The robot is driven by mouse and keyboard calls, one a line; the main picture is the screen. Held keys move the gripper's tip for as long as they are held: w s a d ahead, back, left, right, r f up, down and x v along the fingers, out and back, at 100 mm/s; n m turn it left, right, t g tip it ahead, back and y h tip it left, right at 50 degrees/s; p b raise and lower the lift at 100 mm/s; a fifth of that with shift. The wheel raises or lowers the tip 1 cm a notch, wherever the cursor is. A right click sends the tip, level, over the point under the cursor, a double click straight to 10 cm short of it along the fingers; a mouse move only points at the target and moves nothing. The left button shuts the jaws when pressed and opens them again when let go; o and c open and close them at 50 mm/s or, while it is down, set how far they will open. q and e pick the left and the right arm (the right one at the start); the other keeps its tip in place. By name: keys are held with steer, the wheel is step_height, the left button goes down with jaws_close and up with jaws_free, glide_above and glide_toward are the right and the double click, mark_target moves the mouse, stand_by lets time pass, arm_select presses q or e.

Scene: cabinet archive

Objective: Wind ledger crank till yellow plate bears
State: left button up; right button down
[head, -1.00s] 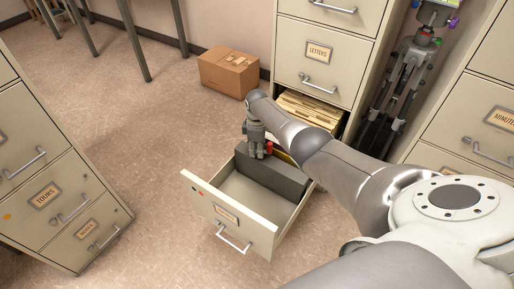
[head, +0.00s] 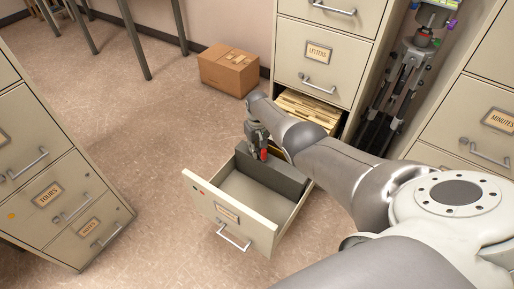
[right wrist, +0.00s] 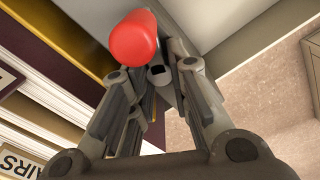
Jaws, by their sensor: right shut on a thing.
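The red crank handle (head: 263,154) shows at my right gripper (head: 257,150), above the grey block (head: 275,178) in the open bottom drawer. In the right wrist view the red handle (right wrist: 131,37) is large at the upper middle, beside the fingertips. My right gripper (right wrist: 160,78) is shut there on the crank; the exact contact is partly hidden. A yellow strip (right wrist: 62,12), which looks like the yellow plate's edge, lies at the upper left beside a dark red surface. Whether it presses on anything cannot be told. My left gripper is not in view.
The drawer (head: 228,216) stands pulled out, its front part empty. Packed files (head: 308,108) fill its back, under the LETTERS drawer (head: 318,52). Cabinets stand left (head: 60,200) and right (head: 480,130). A cardboard box (head: 228,70) sits on the floor. Floor left of the drawer is clear.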

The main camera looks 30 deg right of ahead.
steer(key=m, duration=0.3)
steer(key=shift+r+m, duration=0.1)
steer(key=shift+m, duration=0.2)
steer(key=shift+s+m, duration=0.2)
steer(key=shift+m, duration=0.1)
steer(key=c, duration=1.2)
jaws_free()
steer(key=shift+s+d, duration=0.1)
steer(key=shift+o, duration=0.2)
steer(key=shift+r, duration=0.1)
steer(key=shift+w+r, duration=0.2)
steer(key=shift+r, duration=0.25)
step_height(320, 180, up, 11)
